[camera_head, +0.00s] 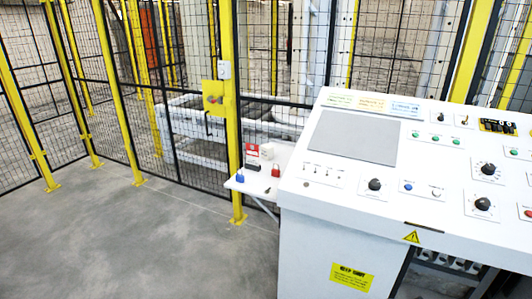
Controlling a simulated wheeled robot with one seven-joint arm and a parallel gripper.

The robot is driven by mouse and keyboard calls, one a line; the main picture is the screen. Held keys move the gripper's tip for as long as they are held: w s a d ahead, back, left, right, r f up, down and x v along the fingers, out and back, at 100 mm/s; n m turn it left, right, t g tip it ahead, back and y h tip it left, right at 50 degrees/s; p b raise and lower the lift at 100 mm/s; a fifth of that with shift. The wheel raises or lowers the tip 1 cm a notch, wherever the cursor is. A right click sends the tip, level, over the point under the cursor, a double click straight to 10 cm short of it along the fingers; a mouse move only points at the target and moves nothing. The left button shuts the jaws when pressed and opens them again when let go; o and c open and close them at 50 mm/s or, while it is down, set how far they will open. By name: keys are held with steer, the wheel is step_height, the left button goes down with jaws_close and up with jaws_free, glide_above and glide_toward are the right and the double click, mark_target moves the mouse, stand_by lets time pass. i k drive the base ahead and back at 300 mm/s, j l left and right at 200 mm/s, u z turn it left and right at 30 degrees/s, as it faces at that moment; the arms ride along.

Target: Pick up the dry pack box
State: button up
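I cannot make out anything that is clearly the dry pack box. A small white side shelf (258,186) is fixed to the left of the control desk. On it are a blue padlock-like item (240,178), a red one (276,171), a small dark item (253,166) and a red-and-white card or tag (252,151). They are too small to tell more. My gripper is not in view, and nothing is seen being held.
A white control desk (330,225) with knobs and a dark grey panel (353,136) fills the right. Yellow-posted mesh fence (110,90) runs behind, with a yellow latch box (213,96). White framework (190,125) stands beyond. Grey floor (130,240) is clear at left.

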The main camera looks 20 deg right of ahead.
mark_target(267, 151)
steer(key=i+j, duration=0.1)
steer(key=i, duration=0.15)
steer(key=i+j, duration=0.15)
steer(key=i, duration=0.15)
steer(key=i+j, duration=1.2)
steer(key=i, duration=0.25)
steer(key=i+z, duration=0.1)
steer(key=i, duration=1.2)
steer(key=i+l, duration=0.55)
steer(key=i, duration=0.15)
steer(key=k+l, duration=0.4)
